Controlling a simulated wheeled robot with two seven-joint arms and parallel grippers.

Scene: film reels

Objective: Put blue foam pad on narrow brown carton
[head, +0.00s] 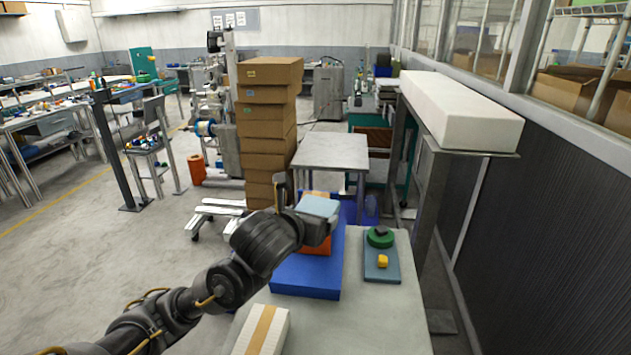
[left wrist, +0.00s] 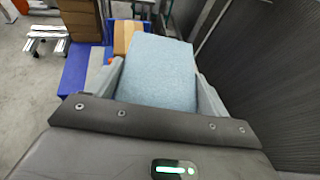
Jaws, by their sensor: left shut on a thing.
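My left gripper (head: 322,214) is shut on the light blue foam pad (head: 317,206), and its arm reaches in from the lower left in the head view. The pad (left wrist: 161,75) fills the space between the two fingers in the left wrist view. A brown carton (left wrist: 124,36) stands just beyond the pad there, partly hidden by it. In the head view only a small part of this carton (head: 316,194) shows behind the pad. Whether the pad touches the carton I cannot tell. My right gripper is out of view.
A blue platform (head: 305,279) on the pale table (head: 385,318) carries an orange item (head: 320,247). A white carton with a tan stripe (head: 262,331) is at the front. A grey-blue tray (head: 381,271) holds green and yellow pieces. A stack of brown boxes (head: 265,145) stands behind.

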